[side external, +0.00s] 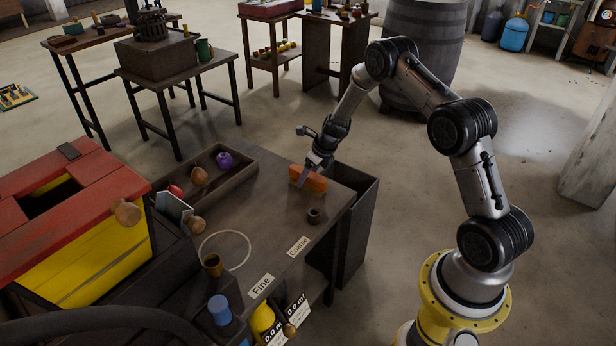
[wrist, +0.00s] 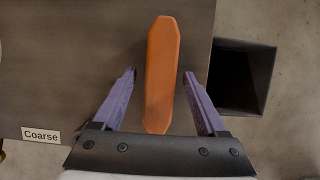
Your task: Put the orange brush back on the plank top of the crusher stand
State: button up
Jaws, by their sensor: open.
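The orange brush (side external: 310,179) lies on the dark table top near its far right edge. In the wrist view the brush (wrist: 161,75) is long with tapered ends and runs up the picture. My gripper (side external: 302,175) is at the brush in the side view. In the wrist view my gripper (wrist: 160,82) has its two purple fingers apart, one on each side of the brush, with a gap on both sides. The crusher stand may be the dark table (side external: 268,220), but I cannot tell for sure.
A dark open bin (side external: 357,230) stands against the table's right side; it also shows in the wrist view (wrist: 240,78). A long tray (side external: 240,178) with fruit-like items lies to the left. A red and yellow box (side external: 95,255) stands further left.

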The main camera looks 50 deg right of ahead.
jog(key=v, duration=1.1)
jog(key=s+a+r+n, duration=0.4)
jog(key=a+r+n, duration=0.3)
jog(key=r+n, duration=0.15)
jog(key=s+a+r+n, duration=0.5)
jog(key=a+r+n, duration=0.15)
jog(key=r, duration=0.25)
jog(key=s+a+r+n, duration=0.2)
jog(key=s+a+n, duration=0.1)
jog(key=s+n, duration=0.7)
jog(key=s+a+r+n+t, duration=0.1)
jog(key=s+a+r+n, duration=0.2)
jog(key=s+n, duration=0.8)
jog(key=shift+s+a, duration=0.25)
jog(key=shift+s, duration=0.15)
jog(key=shift+r, duration=0.15)
